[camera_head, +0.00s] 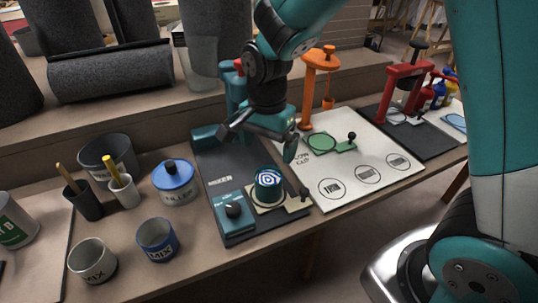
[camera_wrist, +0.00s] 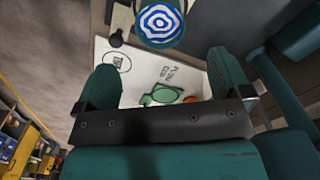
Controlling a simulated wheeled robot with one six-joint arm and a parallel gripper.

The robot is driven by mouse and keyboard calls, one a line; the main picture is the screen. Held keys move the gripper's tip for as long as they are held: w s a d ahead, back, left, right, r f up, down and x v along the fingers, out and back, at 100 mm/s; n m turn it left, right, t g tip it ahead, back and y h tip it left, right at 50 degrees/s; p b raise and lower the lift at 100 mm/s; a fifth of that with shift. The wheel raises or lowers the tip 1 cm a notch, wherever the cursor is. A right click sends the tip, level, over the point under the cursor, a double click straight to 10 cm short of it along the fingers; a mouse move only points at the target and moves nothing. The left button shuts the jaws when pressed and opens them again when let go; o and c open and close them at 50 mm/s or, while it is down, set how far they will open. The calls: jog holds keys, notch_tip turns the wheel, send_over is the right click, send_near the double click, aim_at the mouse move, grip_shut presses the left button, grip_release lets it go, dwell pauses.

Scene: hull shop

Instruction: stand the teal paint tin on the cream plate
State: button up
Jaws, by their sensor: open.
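The teal paint tin (camera_head: 268,187), with a blue and white swirl on its top, stands upright on the cream plate (camera_head: 263,209) on the dark board. The tin covers most of the plate. The swirled top of the tin also shows at the top edge of the wrist view (camera_wrist: 160,22). My gripper (camera_head: 262,138) is open and empty, above and behind the tin in the head view, apart from it. Its two teal fingers spread wide in the wrist view (camera_wrist: 172,75), with the tin beyond and not between them.
A teal box with a black knob (camera_head: 233,211) sits left of the tin, and a small dark knob (camera_head: 303,193) right of it. A white board (camera_head: 345,175) with an orange stand (camera_head: 306,95) lies right. A blue-lidded tin (camera_head: 174,182), pots and cups crowd the left.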

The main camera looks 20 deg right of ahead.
jog(key=s+a+r+n+y, duration=0.2)
jog(key=s+r+n, duration=0.3)
jog(key=s+n, duration=0.4)
jog(key=s+a+r+n+y, duration=0.2)
jog(key=s+r+n, duration=0.4)
jog(key=s+n, duration=0.3)
jog(key=shift+s+a+r, duration=0.15)
jog(key=shift+s, duration=0.2)
